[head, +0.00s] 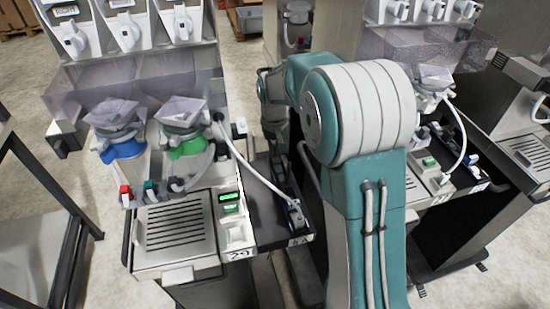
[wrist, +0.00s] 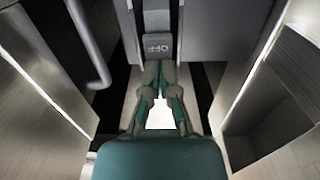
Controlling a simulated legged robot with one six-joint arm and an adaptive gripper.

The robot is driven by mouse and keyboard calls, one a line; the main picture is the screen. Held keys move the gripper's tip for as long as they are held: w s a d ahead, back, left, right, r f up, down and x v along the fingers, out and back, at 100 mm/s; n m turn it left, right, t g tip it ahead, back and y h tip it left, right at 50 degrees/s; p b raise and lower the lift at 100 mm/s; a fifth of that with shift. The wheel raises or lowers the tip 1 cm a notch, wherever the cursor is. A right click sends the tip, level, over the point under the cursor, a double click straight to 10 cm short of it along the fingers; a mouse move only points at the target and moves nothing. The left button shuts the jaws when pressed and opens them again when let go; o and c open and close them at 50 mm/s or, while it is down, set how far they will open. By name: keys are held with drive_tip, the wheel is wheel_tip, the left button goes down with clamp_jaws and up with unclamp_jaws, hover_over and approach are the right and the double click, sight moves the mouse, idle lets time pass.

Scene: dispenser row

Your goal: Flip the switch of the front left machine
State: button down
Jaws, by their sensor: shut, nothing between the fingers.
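The front left machine (head: 170,265) stands at the left in the head view, with a slotted drip tray, a lit green display (head: 230,201) and blue and green canisters. In the wrist view, a grey block marked OFF (wrist: 158,45) sits on a narrow upright part straight ahead; I take it for the switch. My gripper (wrist: 160,65) is shut and empty, its fingertips together just below the OFF block. I cannot tell whether they touch it. In the head view my arm reaches into the gap beside this machine, and the fingertips and switch cannot be made out.
Panels rise close on both sides of my gripper in the wrist view. A grey bent tube (wrist: 88,45) runs at the upper left. Another machine (head: 445,180) stands at the right in the head view. A white hose (head: 258,175) arcs over a black side shelf (head: 268,222).

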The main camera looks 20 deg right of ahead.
drive_tip(key=shift+r, duration=3.45)
drive_tip(key=shift+s+r, duration=0.2)
drive_tip(key=shift+r, duration=0.05)
drive_tip(key=s+r+t, duration=0.3)
drive_tip(key=s+r, duration=0.5)
drive_tip(key=s, duration=0.6)
drive_tip(key=s+f+t, duration=0.1)
drive_tip(key=s+t, duration=0.1)
drive_tip(key=s, duration=1.1)
drive_tip(key=shift+s+t, duration=0.3)
drive_tip(key=shift+s, duration=0.1)
